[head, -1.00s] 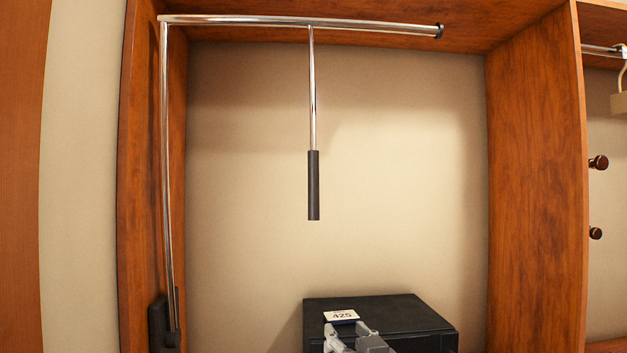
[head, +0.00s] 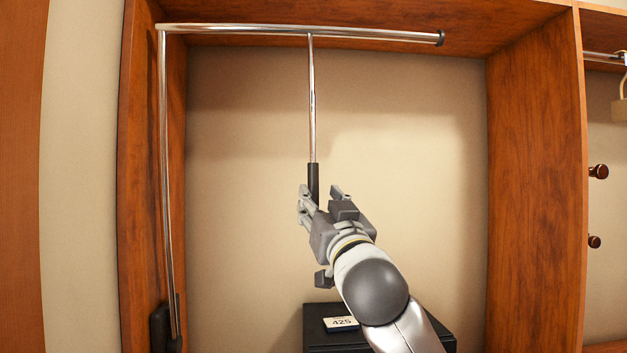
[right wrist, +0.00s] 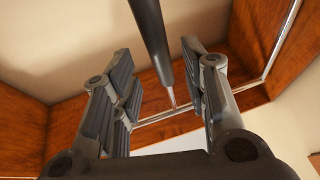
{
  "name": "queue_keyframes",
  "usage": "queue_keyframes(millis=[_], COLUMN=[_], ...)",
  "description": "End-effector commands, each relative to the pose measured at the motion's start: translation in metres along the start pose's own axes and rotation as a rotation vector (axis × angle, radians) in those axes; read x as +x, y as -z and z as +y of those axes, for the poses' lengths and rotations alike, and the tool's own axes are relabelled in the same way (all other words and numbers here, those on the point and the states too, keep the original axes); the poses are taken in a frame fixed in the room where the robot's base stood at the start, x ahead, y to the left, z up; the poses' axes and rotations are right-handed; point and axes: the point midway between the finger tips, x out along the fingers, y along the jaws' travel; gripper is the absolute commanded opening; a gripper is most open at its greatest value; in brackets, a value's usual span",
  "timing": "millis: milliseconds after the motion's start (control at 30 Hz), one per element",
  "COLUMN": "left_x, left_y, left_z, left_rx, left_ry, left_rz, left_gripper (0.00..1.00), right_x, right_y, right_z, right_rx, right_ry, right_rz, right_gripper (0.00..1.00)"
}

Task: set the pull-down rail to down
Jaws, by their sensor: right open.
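The pull-down rail (head: 250,29) is a chrome bar high in the wooden closet bay, with a chrome side arm (head: 164,180) running down the left wall. A chrome rod hangs from the bar and ends in a black handle (head: 313,178). My right gripper (head: 320,192) is open at the handle's lower part, which it partly hides in the head view. In the right wrist view the black handle (right wrist: 152,35) passes between the open fingers (right wrist: 155,90); I cannot tell whether it touches either one. My left gripper is not in view.
A black box (head: 318,340) with a white tag (head: 341,323) reading 425 stands low in the bay, below and behind my right arm. Wooden side walls (head: 535,180) bound the bay. Round knobs (head: 598,171) and another rail are to the right. The bay's middle is otherwise clear.

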Motion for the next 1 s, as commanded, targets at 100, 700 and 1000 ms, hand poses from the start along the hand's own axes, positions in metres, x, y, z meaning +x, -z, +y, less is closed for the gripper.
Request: queue_keyframes(millis=[100, 700, 1000], left_x=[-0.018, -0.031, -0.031], left_y=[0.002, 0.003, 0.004], left_z=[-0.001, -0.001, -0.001], left_rx=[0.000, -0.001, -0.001], left_ry=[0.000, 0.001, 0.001], left_rz=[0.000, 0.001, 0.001], left_gripper=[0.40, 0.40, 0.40], right_x=[0.022, 0.050, 0.050], right_y=[0.005, 0.000, 0.000], right_z=[0.000, 0.000, 0.000], right_rx=[-0.002, 0.000, 0.000], right_ry=[-0.001, 0.000, 0.000], right_rz=[-0.001, 0.001, 0.000], right_gripper=[0.41, 0.41, 0.09])
